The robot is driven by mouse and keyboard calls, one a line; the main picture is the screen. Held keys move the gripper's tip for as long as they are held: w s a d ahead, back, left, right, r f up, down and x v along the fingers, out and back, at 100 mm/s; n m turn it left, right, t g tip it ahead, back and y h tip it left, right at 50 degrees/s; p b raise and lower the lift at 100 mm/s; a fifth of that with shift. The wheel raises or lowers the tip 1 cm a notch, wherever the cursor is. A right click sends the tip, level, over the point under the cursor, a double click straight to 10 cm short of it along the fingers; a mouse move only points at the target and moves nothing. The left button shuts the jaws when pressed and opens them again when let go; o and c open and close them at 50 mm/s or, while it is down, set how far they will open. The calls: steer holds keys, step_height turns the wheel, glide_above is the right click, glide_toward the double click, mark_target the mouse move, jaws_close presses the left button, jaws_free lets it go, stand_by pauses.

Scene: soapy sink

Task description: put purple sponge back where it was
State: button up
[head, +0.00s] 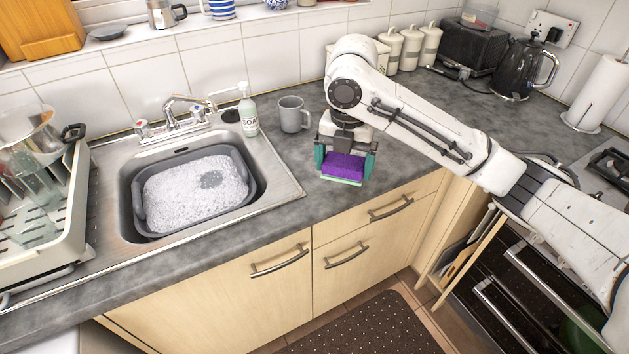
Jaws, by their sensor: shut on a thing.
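The purple sponge (344,166) has a pale green underside and shows at the end of my arm, over the grey worktop to the right of the sink. My gripper (345,165) points down and is shut on the sponge, with a teal finger on each side of it. I cannot tell whether the sponge's underside touches the worktop or is just above it. The sink (283,184) holds a grey basin (250,172) full of suds, with a dark grey patch among them.
A grey mug (292,115) and a soap bottle (248,114) stand behind, to the left of my gripper. White canisters (410,48), a toaster (468,50) and a kettle (518,70) stand at the back right. A dish rack (70,225) is at far left. Worktop right of the sponge is clear.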

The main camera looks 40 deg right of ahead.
steer(key=w+d+f+b, duration=0.1)
steer(key=w+f, duration=0.1)
steer(key=w, duration=0.1)
steer(key=w+d+f+b, duration=0.1)
steer(key=w+f, duration=0.2)
steer(key=w+d+f+b, duration=0.1)
steer(key=w+f, duration=0.1)
steer(key=w, duration=0.1)
steer(key=shift+w+d+f, duration=0.2)
steer(key=shift+d+f, duration=0.05)
steer(key=shift+d, duration=0.05)
steer(key=shift+w+d+f, duration=0.2)
steer(key=shift+w+f, duration=0.35)
steer(key=shift+f, duration=0.05)
steer(key=shift+d+f+p, duration=0.1)
steer(key=shift+f+p, duration=0.3)
steer(key=shift+f, duration=1.2)
steer(key=shift+f, duration=0.2)
steer(key=o, duration=0.6)
steer(key=shift+c, duration=0.2)
